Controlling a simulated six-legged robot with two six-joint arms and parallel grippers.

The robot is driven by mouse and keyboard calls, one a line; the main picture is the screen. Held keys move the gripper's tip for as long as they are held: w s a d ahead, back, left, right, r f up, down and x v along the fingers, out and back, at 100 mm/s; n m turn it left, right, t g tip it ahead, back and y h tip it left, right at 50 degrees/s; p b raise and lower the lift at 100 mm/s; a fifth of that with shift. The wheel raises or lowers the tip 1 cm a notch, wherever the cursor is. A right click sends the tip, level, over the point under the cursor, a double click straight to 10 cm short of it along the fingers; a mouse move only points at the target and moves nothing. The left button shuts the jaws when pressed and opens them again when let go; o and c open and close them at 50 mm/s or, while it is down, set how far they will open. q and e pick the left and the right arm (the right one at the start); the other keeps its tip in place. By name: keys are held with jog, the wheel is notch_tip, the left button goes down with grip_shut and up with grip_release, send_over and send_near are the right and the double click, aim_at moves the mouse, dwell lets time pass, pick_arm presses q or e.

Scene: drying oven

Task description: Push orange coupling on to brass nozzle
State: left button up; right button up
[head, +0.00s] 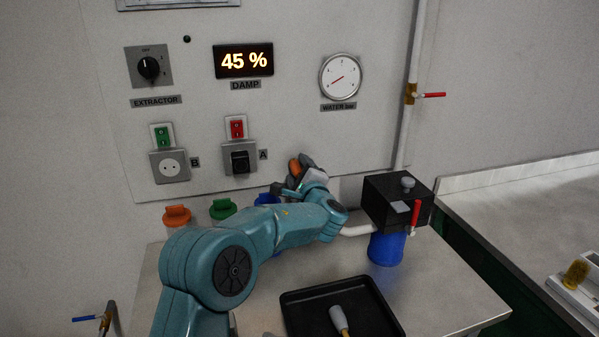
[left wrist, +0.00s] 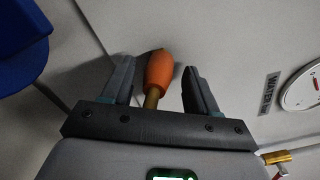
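The orange coupling (left wrist: 161,70) shows in the left wrist view between the two dark fingers of my left gripper (left wrist: 160,66), with a gap visible on each side. A brass stem (left wrist: 152,99) meets the coupling's end nearer the palm; how far it goes in is hidden. In the head view the coupling (head: 294,168) is a small orange patch at my left gripper (head: 294,174), in front of the wall panel. The gripper is open, and no finger visibly touches the coupling. My right gripper is not in view.
A black box (head: 385,205) on a blue base (head: 386,250) stands to the right. A black tray (head: 300,306) with a light-handled tool (head: 339,318) lies in front. Orange (head: 177,215) and green (head: 222,208) capped things stand behind my arm. The table's right side is clear.

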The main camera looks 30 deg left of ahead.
pick_arm(q)
jog(key=b+v, duration=0.3)
jog(key=v, duration=1.3)
jog(key=shift+s, duration=0.15)
jog(key=shift+d, duration=0.2)
